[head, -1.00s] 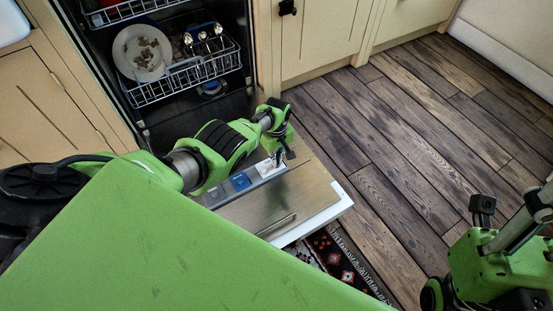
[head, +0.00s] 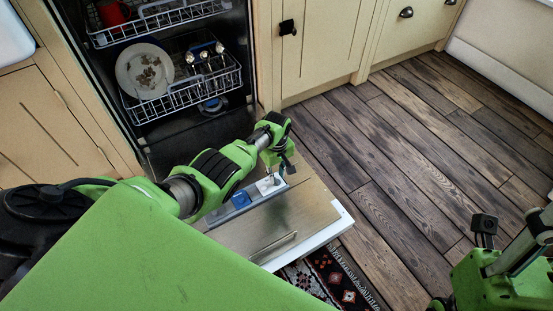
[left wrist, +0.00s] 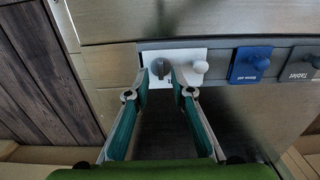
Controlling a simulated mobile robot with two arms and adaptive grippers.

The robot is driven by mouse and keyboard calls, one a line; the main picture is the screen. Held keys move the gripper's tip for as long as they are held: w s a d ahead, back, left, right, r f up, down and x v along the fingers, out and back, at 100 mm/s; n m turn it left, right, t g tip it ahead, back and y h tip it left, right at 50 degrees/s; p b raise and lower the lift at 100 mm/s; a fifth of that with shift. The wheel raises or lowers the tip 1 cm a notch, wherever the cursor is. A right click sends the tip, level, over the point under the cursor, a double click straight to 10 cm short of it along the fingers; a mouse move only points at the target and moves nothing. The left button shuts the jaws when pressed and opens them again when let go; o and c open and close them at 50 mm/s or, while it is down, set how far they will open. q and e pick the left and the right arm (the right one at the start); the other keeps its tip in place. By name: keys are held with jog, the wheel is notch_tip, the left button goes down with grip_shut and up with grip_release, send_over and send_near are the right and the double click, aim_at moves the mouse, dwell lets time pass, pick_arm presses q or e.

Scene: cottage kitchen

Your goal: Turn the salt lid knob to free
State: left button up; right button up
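The salt lid (left wrist: 186,58) is a white plate in the dispenser strip on the open dishwasher door; its lettering is mostly hidden by a finger. It carries a dark grey knob (left wrist: 160,68) and a round white knob (left wrist: 201,66). My left gripper (left wrist: 160,78) is open, its two fingertips on either side of the dark knob with gaps beside it. The right fingertip lies between the two knobs. In the head view, my left gripper (head: 277,176) reaches down to the white lid (head: 266,187). My right arm is at the lower right; its fingers do not show.
A blue rinse aid lid (left wrist: 248,64) and a grey tablet lid (left wrist: 300,63) sit beside the salt lid. The dishwasher door (head: 300,207) lies open over a patterned rug (head: 335,278). Racks with a plate (head: 144,71) stand behind. Wooden floor to the right is clear.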

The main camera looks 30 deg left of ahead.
aim_at(276, 180)
pick_arm(q)
notch_tip(276, 180, up, 10)
jog(key=shift+r, duration=0.2)
dwell(0.3)
